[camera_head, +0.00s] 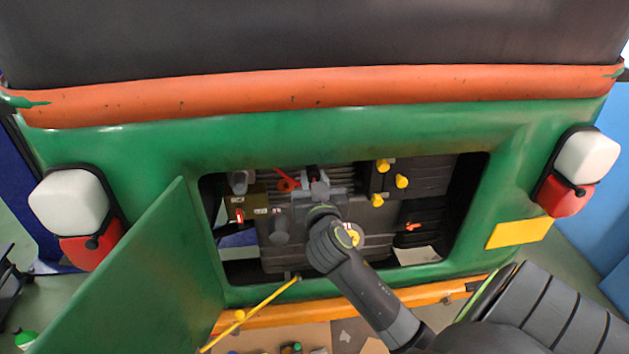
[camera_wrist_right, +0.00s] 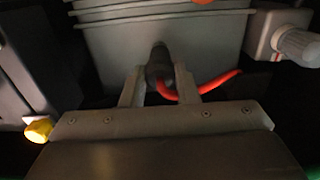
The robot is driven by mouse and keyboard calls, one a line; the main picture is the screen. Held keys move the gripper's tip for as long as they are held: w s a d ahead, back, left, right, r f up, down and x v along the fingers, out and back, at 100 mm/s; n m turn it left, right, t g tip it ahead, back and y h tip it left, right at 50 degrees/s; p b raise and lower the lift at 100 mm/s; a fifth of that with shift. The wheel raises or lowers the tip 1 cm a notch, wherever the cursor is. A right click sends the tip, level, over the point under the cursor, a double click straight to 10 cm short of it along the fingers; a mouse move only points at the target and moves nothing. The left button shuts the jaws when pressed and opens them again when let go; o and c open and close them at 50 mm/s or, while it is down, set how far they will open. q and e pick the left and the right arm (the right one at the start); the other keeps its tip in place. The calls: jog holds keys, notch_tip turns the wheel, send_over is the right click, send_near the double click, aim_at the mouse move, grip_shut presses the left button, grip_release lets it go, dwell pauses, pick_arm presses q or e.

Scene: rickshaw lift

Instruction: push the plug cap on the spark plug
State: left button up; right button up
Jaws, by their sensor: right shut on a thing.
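My right gripper (camera_head: 318,188) reaches through the opening in the green rear panel into the engine bay. In the right wrist view its two fingers (camera_wrist_right: 159,88) are closed around a dark plug cap (camera_wrist_right: 158,65). A red lead (camera_wrist_right: 212,88) runs from the cap out past one finger. The red lead also shows in the head view (camera_head: 286,183), beside the gripper. The cap's far end is against or close to the ribbed grey engine block (camera_wrist_right: 165,30). The spark plug itself is hidden, so I cannot tell whether the cap is on it. My left gripper is out of view.
Yellow caps (camera_head: 401,181) sit on a dark box to the right of my gripper. A green door (camera_head: 150,280) hangs open at the left, with a yellow rod (camera_head: 250,312) in front. The opening's edges surround my right arm.

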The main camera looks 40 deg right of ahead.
jog(key=shift+w+d, duration=0.1)
jog(key=shift+w, duration=0.1)
dwell(0.6)
jog(key=o, duration=1)
jog(key=shift+c, duration=0.7)
jog(key=shift+s+a+f, duration=0.1)
jog(key=shift+s+a, duration=0.2)
jog(key=shift+s, duration=0.2)
jog(key=v, duration=0.7)
